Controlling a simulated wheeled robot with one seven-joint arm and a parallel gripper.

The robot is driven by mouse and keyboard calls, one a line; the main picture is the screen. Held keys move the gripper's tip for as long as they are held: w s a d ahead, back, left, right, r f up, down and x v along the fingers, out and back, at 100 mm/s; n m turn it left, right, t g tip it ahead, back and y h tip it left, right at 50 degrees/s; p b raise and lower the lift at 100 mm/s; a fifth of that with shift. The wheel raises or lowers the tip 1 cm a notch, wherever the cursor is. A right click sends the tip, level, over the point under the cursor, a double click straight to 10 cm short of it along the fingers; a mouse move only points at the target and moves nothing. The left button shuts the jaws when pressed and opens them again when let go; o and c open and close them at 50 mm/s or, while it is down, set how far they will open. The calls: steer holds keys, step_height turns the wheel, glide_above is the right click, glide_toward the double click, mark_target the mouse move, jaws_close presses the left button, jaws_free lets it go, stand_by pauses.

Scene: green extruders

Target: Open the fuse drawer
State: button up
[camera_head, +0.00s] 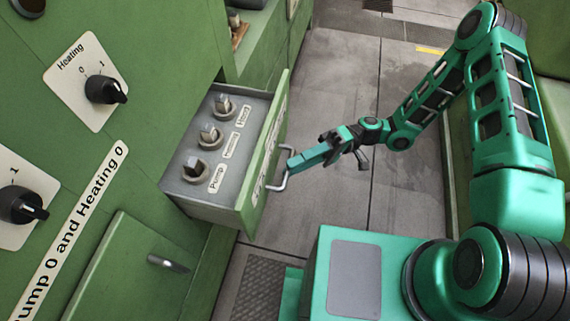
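The fuse drawer (225,170) is a green-fronted drawer that stands pulled out from the green cabinet on the left. Its grey inner panel carries three fuse knobs, with labels beside them, of which "Pump" and "Heating" are the likely readings. A metal bar handle (284,172) sits on the drawer's front face. My gripper (292,166) is at the handle, its fingertips overlapping the handle bar in the picture. The fingers look close together, but the picture is too small to tell whether they grip the bar.
A Heating knob (106,90) and another black knob (22,205) sit on the cabinet front. Open grey floor (325,110) lies right of the drawer. Another green machine stands at the right edge.

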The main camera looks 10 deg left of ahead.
steer(key=shift+x, duration=1.3)
steer(key=shift+c, duration=0.3)
jaws_close()
